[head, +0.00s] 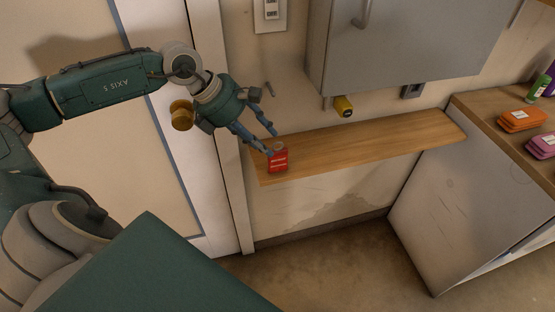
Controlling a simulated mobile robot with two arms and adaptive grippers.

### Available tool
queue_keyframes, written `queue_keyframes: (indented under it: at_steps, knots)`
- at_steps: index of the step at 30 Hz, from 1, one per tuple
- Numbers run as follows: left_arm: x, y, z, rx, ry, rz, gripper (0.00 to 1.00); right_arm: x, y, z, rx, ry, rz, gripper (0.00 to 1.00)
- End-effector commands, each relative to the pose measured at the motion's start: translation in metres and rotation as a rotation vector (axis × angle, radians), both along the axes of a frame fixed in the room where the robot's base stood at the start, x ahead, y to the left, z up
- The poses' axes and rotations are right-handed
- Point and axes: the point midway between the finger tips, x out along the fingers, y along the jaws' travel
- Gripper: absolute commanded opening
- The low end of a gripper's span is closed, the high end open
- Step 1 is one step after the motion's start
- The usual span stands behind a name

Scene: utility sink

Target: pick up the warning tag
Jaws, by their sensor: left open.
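The warning tag (278,161) is a small red piece with pale lettering at the left end of the wooden shelf (360,144). My left gripper (272,143) reaches in from the upper left, with its blue fingers open. Its fingertips are right at the upper edge of the tag. I cannot tell whether they touch it. A small greyish part shows at the top of the tag, between the fingertips. My right gripper is not in view.
A grey cabinet (405,45) hangs above the shelf, with a yellow-and-black item (343,106) under it. At right, a wooden counter (480,110) holds orange (521,120) and purple (542,146) packs. A door (90,190) is at left. The shelf's middle is clear.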

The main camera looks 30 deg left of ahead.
Motion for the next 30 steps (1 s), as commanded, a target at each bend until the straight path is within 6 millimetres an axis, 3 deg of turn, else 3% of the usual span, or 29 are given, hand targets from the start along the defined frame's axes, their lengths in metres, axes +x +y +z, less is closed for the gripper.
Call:
queue_keyframes:
  at_steps: [3, 12, 22, 30]
  knots:
    - [-0.002, 0.014, -0.006, 0.05, 0.018, 0.002, 0.41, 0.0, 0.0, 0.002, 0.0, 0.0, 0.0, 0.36]
    - [0.015, -0.001, -0.044, 0.047, 0.018, 0.002, 0.41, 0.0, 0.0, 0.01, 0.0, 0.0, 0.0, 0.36]
    - [0.031, -0.015, -0.072, 0.043, 0.02, 0.001, 0.41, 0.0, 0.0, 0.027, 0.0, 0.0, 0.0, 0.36]
    - [0.039, -0.02, -0.094, 0.048, 0.018, 0.001, 0.41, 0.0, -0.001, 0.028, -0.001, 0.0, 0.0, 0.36]
